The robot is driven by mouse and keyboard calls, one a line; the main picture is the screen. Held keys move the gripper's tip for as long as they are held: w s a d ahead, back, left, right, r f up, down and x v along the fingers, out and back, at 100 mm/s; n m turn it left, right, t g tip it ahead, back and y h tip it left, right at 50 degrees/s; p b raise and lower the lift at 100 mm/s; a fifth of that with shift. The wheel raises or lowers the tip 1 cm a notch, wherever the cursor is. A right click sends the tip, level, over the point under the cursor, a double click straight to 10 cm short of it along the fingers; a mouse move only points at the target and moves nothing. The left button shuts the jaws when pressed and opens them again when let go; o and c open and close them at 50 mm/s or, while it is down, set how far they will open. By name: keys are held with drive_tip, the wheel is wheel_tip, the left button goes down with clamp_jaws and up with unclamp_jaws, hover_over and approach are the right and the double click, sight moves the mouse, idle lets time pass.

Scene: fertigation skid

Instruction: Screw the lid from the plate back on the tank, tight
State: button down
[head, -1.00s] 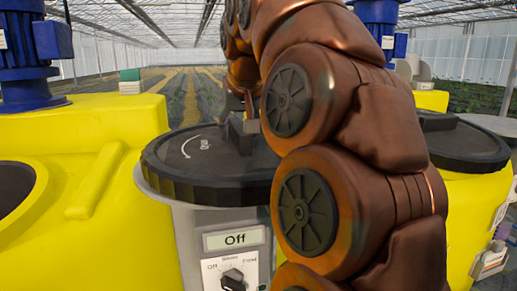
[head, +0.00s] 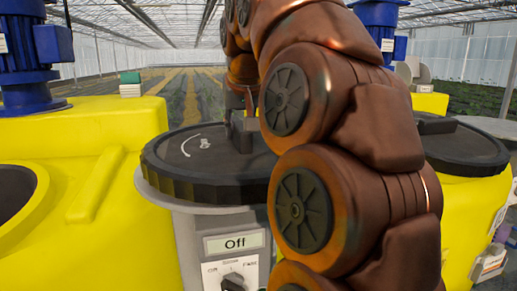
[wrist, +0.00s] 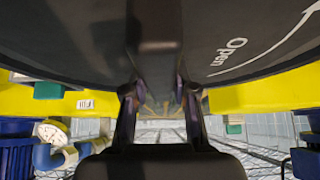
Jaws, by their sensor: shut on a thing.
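The black round lid (head: 205,165) lies flat on the round grey plate (head: 185,203) on top of a grey control cabinet. White lettering and a curved arrow mark its top; the word "Open" is legible in the wrist view. My gripper (wrist: 158,92) is shut on the raised bar (wrist: 155,45) across the lid, a finger on each side. In the head view the bar (head: 241,135) shows, but my arm hides part of the gripper and the lid's right side. The yellow tank (head: 95,150) at left has an open dark mouth (head: 12,195), cut by the picture edge.
Another yellow tank (head: 462,215) at right carries a black lid (head: 460,145), partly behind my arm. Blue motors (head: 27,50) stand on the tanks. The cabinet has an "Off" display (head: 235,242) and a knob (head: 233,282).

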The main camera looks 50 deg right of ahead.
drive_tip(key=shift+r+p, duration=1.1)
drive_tip(key=shift+r, duration=0.9)
